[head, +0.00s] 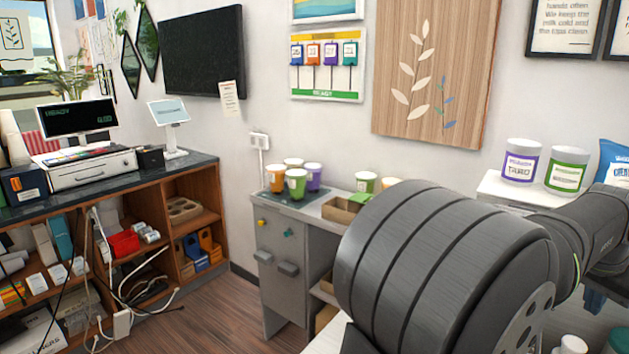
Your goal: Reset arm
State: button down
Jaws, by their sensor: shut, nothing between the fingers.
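My arm's dark grey ribbed links fill the lower right of the head view and run to the right edge. My gripper cannot be made out in this view. The arm hides the right part of the low counter (345,207) and much of what stands behind it.
Several coloured cups, among them a green one (296,183), stand on the low counter beside a cardboard tray (340,209). White canisters, one purple-labelled (520,160) and one green-labelled (567,168), stand on a white shelf. A register (88,165) sits at left. The wooden floor (215,320) is open.

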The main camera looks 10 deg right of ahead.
aim_at(577, 341)
jog(key=shift+f, duration=3.7)
jog(key=w+a+r+n+t, duration=0.1)
jog(key=w+a+n, duration=0.15)
jog(key=a, duration=1.15)
jog(key=w+a+r+n+t, duration=0.1)
jog(key=w+a+r+n, duration=0.15)
jog(key=a, duration=1.05)
jog(key=s+a+f+n, duration=0.1)
jog(key=s+a+f, duration=0.2)
jog(key=a, duration=0.4)
jog(key=s+a+f+n+t+y, duration=0.1)
jog(key=s+a+f+n, duration=0.1)
jog(key=a, duration=0.4)
jog(key=s+a+f+n+y, duration=0.1)
jog(key=s+a+f+n, duration=0.1)
jog(key=s+a+f, duration=0.3)
jog(key=a+f, duration=0.1)
jog(key=a, duration=0.1)
jog(key=shift+a+f+t, duration=0.2)
jog(key=shift+a+t, duration=0.15)
jog(key=shift+t, duration=0.05)
jog(key=c, duration=2.2)
grip_release()
